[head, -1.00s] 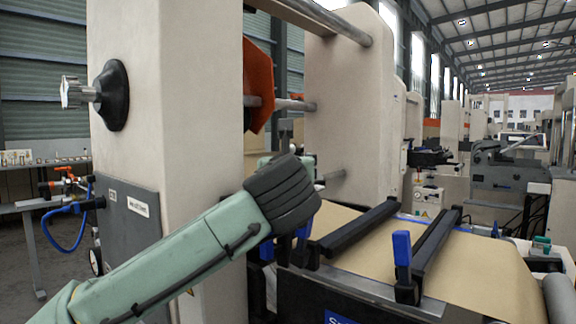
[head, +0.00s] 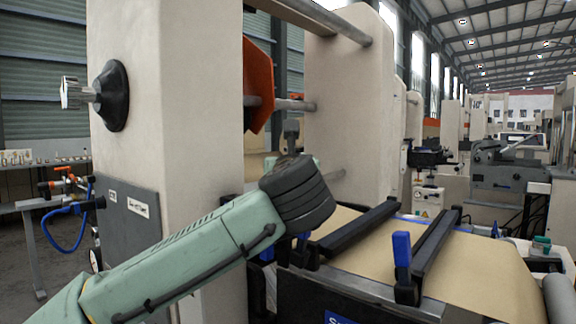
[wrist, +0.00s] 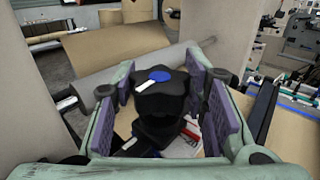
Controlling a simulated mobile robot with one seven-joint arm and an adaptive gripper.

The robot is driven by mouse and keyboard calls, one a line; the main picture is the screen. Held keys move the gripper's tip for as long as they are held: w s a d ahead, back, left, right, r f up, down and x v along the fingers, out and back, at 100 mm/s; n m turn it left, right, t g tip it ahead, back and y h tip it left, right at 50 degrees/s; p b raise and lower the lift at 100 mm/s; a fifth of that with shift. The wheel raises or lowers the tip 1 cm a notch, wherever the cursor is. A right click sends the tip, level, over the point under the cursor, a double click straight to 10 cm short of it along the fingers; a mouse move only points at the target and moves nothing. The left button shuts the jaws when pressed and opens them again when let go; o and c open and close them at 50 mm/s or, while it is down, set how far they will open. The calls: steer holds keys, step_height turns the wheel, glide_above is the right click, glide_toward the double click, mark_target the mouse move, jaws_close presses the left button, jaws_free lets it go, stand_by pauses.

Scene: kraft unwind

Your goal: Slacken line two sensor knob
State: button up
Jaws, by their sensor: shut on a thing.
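The sensor knob (wrist: 158,98) is a black lobed knob with a blue dot and a white pointer mark on its top, in the middle of the wrist view. The white mark points to the lower left. My gripper (wrist: 168,106) has its purple-padded fingers on either side of the knob and is shut on it. The knob's lower part is in shadow between the fingers. In the head view my arm's dark wrist joint hides the knob and most of the gripper.
A brown paper web (head: 465,262) runs over the machine, with black bars and a blue lever (head: 402,250) beside it. A pale upright frame (head: 200,110) stands close to my arm on the left. A grey roller (wrist: 140,75) lies behind the knob.

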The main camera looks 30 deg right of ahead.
steer(key=n+t+y, duration=0.1)
steer(key=n+y, duration=0.1)
steer(key=y, duration=0.1)
steer(key=n+t+y+p, duration=0.1)
steer(key=n+y, duration=0.1)
steer(key=y, duration=0.2)
steer(key=shift+r+n, duration=0.1)
steer(key=shift+n, duration=0.2)
steer(key=shift+a+f+n+y+b, duration=0.15)
steer(key=shift+n+y, duration=0.65)
steer(key=shift+y, duration=0.45)
steer(key=shift+a+f+n+y+b, duration=0.15)
steer(key=shift+n+y, duration=0.65)
steer(key=shift+y, duration=0.75)
steer(key=o, duration=0.9)
steer(key=shift+d, duration=0.1)
steer(key=shift+o, duration=1.3)
steer(key=shift+r, duration=0.1)
steer(key=shift+r, duration=0.2)
step_height(320, 180, up, 10)
steer(key=shift+f, duration=0.15)
